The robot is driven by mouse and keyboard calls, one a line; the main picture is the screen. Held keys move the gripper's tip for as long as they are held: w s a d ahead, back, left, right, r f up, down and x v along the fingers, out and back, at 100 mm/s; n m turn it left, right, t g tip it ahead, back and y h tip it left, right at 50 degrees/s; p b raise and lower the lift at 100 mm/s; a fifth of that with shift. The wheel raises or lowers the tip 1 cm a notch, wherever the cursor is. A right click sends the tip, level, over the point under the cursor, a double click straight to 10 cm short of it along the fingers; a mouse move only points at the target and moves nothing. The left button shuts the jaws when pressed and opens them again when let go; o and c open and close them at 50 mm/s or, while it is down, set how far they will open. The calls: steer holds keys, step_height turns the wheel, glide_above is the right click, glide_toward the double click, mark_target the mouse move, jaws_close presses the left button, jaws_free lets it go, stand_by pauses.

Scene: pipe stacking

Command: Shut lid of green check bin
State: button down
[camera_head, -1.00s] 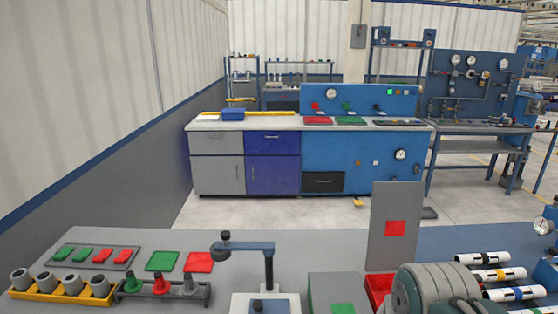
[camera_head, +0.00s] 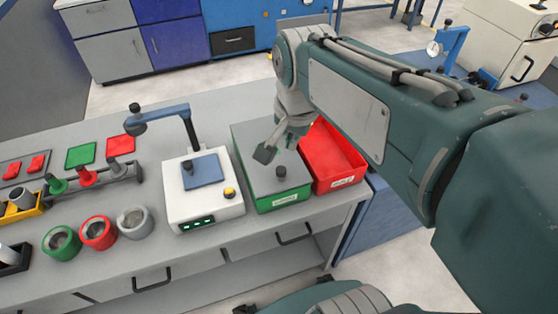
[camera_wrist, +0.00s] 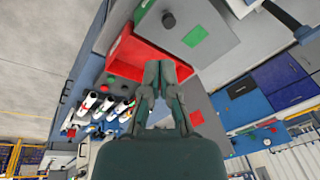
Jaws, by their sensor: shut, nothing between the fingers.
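The green check bin (camera_head: 268,201) stands on the bench in the head view. Its grey lid (camera_head: 255,135) lies flat across the top, with a dark knob (camera_head: 281,171) near the front edge. In the wrist view the lid (camera_wrist: 222,40) carries a green square (camera_wrist: 195,37). My gripper (camera_head: 264,155) hangs over this lid; I cannot tell whether it touches. In the wrist view the fingers of my gripper (camera_wrist: 166,66) are together and empty. My arm hides part of the area behind the bin.
An open red bin (camera_head: 335,150) stands right beside the green bin. Its raised grey lid with a red square (camera_wrist: 197,116) shows in the wrist view. A white device (camera_head: 203,205) with a lamp-like arm stands left. Several coloured rings (camera_head: 97,232) lie further left.

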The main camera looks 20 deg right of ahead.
mark_target(281, 170)
steer(key=w+f+m+g, duration=0.2)
steer(key=w+m+g, duration=0.1)
steer(key=w+m, duration=0.55)
steer(key=f, duration=0.9)
steer(key=s+d+f, duration=0.1)
steer(key=f, duration=0.4)
steer(key=shift+s+f, duration=0.1)
